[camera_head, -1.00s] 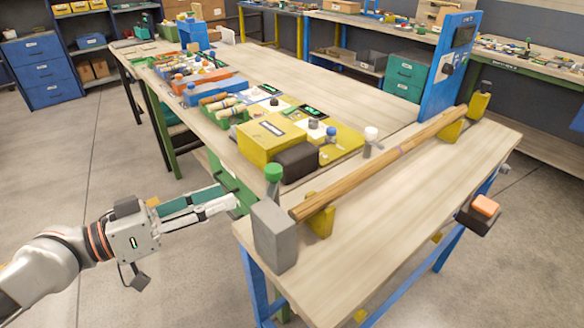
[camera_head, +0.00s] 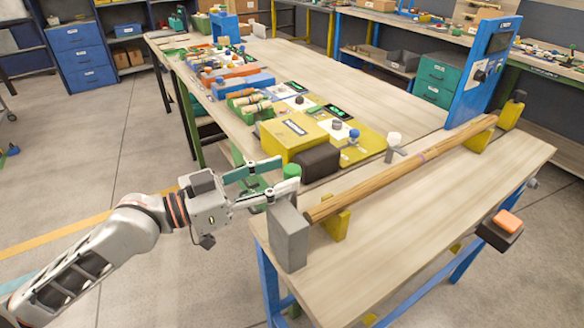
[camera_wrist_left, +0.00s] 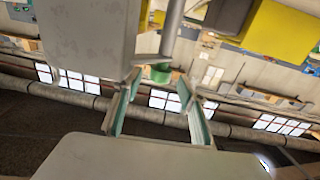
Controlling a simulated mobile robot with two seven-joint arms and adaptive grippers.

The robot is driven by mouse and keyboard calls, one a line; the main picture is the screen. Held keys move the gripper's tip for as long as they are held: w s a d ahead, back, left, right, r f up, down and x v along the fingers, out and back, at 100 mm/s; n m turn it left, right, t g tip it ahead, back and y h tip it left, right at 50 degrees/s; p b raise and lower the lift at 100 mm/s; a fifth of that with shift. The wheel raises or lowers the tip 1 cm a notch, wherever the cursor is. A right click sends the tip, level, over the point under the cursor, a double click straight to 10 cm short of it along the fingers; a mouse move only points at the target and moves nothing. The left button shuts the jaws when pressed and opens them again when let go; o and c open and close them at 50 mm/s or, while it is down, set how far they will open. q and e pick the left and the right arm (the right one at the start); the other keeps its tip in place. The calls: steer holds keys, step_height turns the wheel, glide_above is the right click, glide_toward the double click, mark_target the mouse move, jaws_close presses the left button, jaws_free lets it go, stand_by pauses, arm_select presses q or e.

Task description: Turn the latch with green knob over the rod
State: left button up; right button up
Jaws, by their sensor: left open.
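The green knob (camera_head: 291,171) stands at the top of the grey block (camera_head: 289,238), at the near end of the wooden rod (camera_head: 400,170). The rod lies in yellow supports (camera_head: 336,225). My left gripper (camera_head: 289,173) is open at the green knob. In the left wrist view the knob (camera_wrist_left: 160,73) shows between the two fingertips (camera_wrist_left: 158,82), with gaps on both sides. A grey metal bar (camera_wrist_left: 173,30) runs to the knob there. The latch's lower part is hidden in the head view. My right gripper is not in view.
A second latch with a white knob (camera_head: 394,140) stands behind the rod. A yellow box (camera_head: 292,135) and a dark block (camera_head: 317,160) are close behind the gripper. A blue panel (camera_head: 482,75) rises at the rod's far end. The bench (camera_head: 400,225) is clear in front of the rod.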

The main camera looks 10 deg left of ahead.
mark_target(284, 174)
arm_select(q)
steer(key=shift+x, duration=1.7)
jaws_close()
